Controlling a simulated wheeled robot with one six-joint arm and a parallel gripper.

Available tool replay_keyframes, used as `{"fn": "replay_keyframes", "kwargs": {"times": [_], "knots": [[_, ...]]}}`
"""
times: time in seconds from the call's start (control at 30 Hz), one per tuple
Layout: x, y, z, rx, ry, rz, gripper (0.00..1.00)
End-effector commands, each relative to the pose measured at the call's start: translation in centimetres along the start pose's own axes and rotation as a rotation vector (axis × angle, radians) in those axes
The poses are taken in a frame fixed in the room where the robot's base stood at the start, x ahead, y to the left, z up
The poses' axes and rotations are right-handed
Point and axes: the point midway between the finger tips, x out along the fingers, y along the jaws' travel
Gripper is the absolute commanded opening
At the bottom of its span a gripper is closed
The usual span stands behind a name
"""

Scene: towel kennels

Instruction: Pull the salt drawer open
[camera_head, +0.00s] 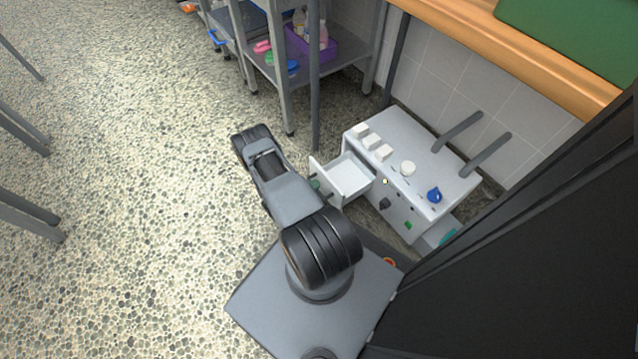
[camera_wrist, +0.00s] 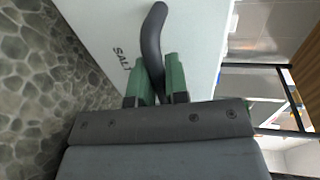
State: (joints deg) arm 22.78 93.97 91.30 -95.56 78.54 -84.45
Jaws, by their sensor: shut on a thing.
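The salt drawer (camera_head: 327,179) stands pulled out of the left end of the white cabinet (camera_head: 430,158), and its inside shows from above. In the wrist view its white front (camera_wrist: 105,25) carries the word SALT and a dark curved handle (camera_wrist: 152,38). My gripper (camera_wrist: 160,78) is shut on this handle, with a green finger on each side of it. In the head view only a bit of green of my gripper (camera_head: 315,184) shows at the drawer front; my arm hides the rest.
A grey metal shelf (camera_head: 330,58) with a purple bin (camera_head: 312,45) stands behind. A wooden counter (camera_head: 500,45) runs at upper right.

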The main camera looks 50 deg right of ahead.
Motion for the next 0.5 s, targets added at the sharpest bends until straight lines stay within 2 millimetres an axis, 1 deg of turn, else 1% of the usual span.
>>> {"fn": "replay_keyframes", "kwargs": {"times": [0.23,0.27,0.5], "knots": [[0.02,-0.05,0.07,-0.001,-0.003,0.000,0.00],[0.04,-0.05,0.07,-0.001,-0.003,0.000,0.16],[0.16,-0.06,0.01,0.000,0.001,0.000,0.39]]}}
